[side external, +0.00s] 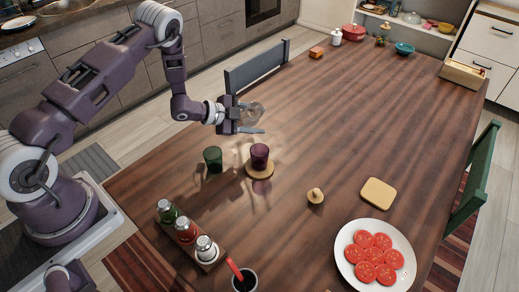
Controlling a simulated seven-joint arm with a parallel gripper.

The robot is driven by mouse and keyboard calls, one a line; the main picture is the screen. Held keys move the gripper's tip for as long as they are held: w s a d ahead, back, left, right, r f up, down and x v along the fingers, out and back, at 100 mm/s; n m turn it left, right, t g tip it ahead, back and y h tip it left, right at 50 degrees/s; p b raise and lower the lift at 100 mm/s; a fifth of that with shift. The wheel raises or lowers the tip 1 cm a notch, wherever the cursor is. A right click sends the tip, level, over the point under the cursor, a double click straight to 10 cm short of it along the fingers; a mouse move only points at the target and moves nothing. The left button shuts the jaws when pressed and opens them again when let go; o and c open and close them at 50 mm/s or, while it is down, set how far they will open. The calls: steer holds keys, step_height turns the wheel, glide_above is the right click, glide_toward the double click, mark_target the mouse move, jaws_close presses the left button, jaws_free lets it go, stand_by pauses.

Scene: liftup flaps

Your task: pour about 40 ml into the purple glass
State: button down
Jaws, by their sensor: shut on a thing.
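The purple glass (260,153) stands upright on a round wooden coaster (249,171). My gripper (243,116) is above the table, a little behind and to the left of the purple glass. It is shut on a clear glass vessel (255,111), which is held up off the table and apart from the purple glass. The vessel is small and see-through here; its exact tilt and how much liquid it holds cannot be told. No stream of liquid is visible. The inside of the purple glass is too dark to show a level.
A green glass (213,159) stands left of the purple glass. A wooden rack (207,259) with several bottles, a dark cup (244,281), a small wooden knob-like thing (315,196), a yellow board (378,193) and a plate of tomato slices (346,262) are nearer. The table's middle right is clear.

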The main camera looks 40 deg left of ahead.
mark_target(253, 115)
steer(key=a+f+m+y, duration=0.1)
steer(key=w+f+m+t+y, duration=0.1)
steer(key=m, duration=0.1)
steer(key=shift+w+a+t, duration=0.1)
steer(key=shift+a+t, duration=0.2)
steer(key=shift+a, duration=0.1)
steer(key=shift+w+a+r+m+t+y, duration=0.1)
steer(key=shift+a+r+m+t+y, duration=0.15)
steer(key=shift+r+m+t, duration=0.2)
steer(key=shift+d+r+m, duration=0.1)
steer(key=shift+r+m, duration=0.15)
steer(key=shift+r, duration=0.1)
steer(key=shift+d+r+m+t+y, duration=0.15)
steer(key=shift+r+m+t+y, duration=0.2)
steer(key=shift+r+m, duration=0.2)
stand_by(0.8)
steer(key=shift+w+a+r, duration=0.1)
steer(key=shift+w+a, duration=0.05)
steer(key=shift+a, duration=0.3)
stand_by(1.9)
